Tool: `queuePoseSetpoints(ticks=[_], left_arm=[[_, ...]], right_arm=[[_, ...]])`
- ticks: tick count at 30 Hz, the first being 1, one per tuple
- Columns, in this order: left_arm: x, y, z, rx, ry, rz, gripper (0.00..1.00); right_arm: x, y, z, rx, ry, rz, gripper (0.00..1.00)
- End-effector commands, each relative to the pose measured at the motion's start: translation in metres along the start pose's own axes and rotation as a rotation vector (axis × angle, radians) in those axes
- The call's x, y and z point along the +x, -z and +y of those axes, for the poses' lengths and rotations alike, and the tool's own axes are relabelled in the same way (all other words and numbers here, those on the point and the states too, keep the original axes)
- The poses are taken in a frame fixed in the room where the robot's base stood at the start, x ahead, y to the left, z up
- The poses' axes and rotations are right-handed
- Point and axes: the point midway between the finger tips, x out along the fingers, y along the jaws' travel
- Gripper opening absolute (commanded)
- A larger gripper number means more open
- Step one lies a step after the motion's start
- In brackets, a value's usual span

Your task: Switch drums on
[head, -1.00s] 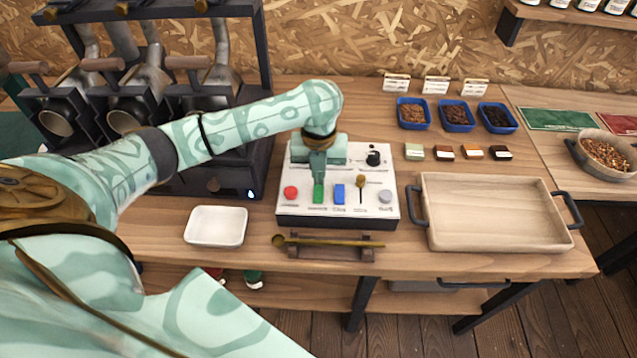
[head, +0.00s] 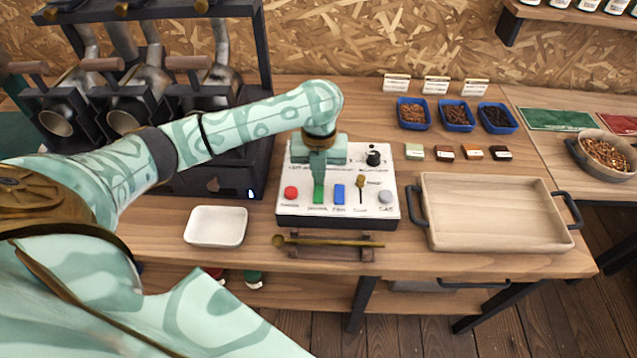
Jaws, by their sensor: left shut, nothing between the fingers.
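A white control panel (head: 300,209) with a dark base stands on the bench in the middle of the view. Along its front are a red round button (head: 291,193), a green switch (head: 319,196), a blue switch (head: 339,194), a brass-tipped lever (head: 361,185) and a grey button (head: 385,197). A black knob (head: 374,158) sits at the back right. The small labels are too blurred to read. My left gripper (head: 318,182) is shut and empty, pointing down at the green switch with its tips at the switch's upper part. Whether they touch is unclear. My right gripper is out of view.
A white dish (head: 216,226) lies left of the panel, and a brass spoon (head: 330,241) rests on a wooden holder in front. A wooden tray (head: 430,239) is at right. Blue bean bowls (head: 457,126) stand behind it. A dark roaster (head: 230,172) stands at left.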

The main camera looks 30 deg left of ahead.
Motion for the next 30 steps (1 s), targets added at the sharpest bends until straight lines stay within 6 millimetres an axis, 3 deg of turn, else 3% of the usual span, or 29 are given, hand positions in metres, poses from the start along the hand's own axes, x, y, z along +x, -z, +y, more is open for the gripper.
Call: queuePoseSetpoints(ticks=[30], left_arm=[[0.01,0.0,0.0,-0.001,0.0,0.001,0.0]], right_arm=[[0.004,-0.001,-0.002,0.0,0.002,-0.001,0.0]])
